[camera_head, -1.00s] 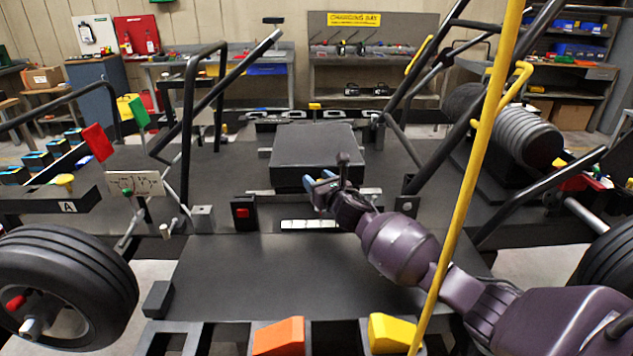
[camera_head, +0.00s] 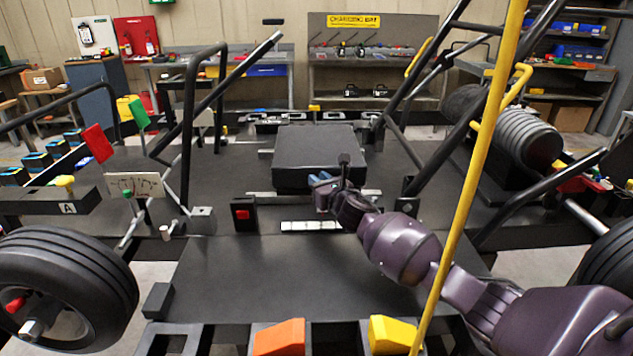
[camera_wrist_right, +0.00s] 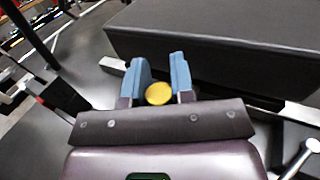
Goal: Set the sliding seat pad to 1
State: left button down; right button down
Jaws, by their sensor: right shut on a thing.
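The seat pad (camera_head: 315,150) is a thick black block on rails (camera_head: 260,195) in the middle of the kart. It also fills the upper right of the right wrist view (camera_wrist_right: 215,45). My right gripper (camera_head: 321,181) is at the pad's front edge. In the right wrist view its blue fingers (camera_wrist_right: 160,75) stand on either side of a round yellow knob (camera_wrist_right: 158,94), and it is shut on this knob. How the knob joins the pad is hidden. A pale marked strip (camera_head: 311,226) lies in front of the pad; its marks are too small to read. My left gripper is out of view.
A red button on a black box (camera_head: 243,213) stands left of the strip. A slanted yellow pole (camera_head: 470,180) crosses in front of my right arm. Black frame tubes (camera_head: 190,110) rise on both sides. The black floor plate (camera_head: 290,275) in front is clear.

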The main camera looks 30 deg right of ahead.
jog(key=d, duration=0.1)
jog(key=s+d, duration=0.1)
jog(key=d, duration=0.1)
jog(key=shift+s+d, duration=0.35)
jog(key=c, duration=1)
grip_release()
jog(key=shift+s+d, duration=0.1)
jog(key=shift+o, duration=0.2)
jog(key=s+p, duration=0.1)
jog(key=s, duration=0.9)
jog(key=shift+s+p, duration=0.35)
